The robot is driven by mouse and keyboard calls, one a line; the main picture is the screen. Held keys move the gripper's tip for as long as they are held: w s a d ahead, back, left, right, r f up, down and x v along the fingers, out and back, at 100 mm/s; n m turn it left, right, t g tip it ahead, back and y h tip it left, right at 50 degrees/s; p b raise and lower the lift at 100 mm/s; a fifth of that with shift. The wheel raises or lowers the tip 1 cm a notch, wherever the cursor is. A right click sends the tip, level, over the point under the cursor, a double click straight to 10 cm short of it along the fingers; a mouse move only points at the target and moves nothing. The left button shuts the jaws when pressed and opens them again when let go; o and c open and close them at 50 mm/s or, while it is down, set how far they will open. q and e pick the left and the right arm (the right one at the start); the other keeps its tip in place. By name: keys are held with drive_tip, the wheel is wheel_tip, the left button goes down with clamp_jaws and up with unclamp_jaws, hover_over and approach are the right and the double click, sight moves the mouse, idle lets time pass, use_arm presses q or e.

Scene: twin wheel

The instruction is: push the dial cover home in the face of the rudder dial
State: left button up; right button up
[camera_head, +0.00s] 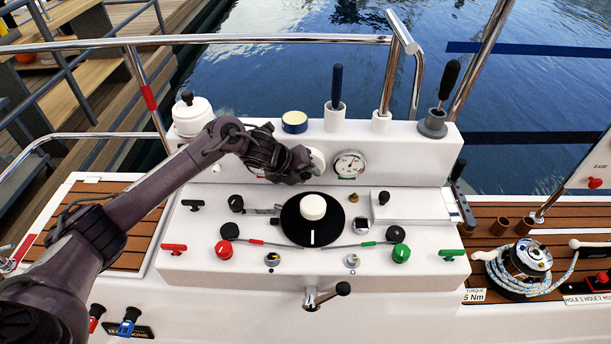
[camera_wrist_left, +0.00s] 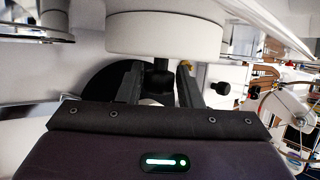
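The white round dial cover (camera_head: 318,160) stands at the end of my left gripper (camera_head: 299,170), in front of the console's upper face. In the left wrist view the dial cover (camera_wrist_left: 165,35) is a thick white disc beyond the fingertips. Its dark stem (camera_wrist_left: 161,72) lies between the two fingers (camera_wrist_left: 160,85), which look shut on it. A round gauge (camera_head: 349,164) with a white face and a needle is just right of the cover. A patch with red shows behind the gripper, mostly hidden. I cannot tell whether the cover touches the panel. My right gripper is not in view.
Below the gripper, a white knob (camera_head: 313,206) stands on a large black disc (camera_head: 297,228). Small black, red and green knobs surround it. A yellow-topped round piece (camera_head: 294,121), a blue handle (camera_head: 337,85) and a white pot (camera_head: 192,115) stand on the upper ledge.

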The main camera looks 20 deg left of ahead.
use_arm(q)
drive_tip(key=o, duration=0.4)
drive_tip(key=v, duration=0.8)
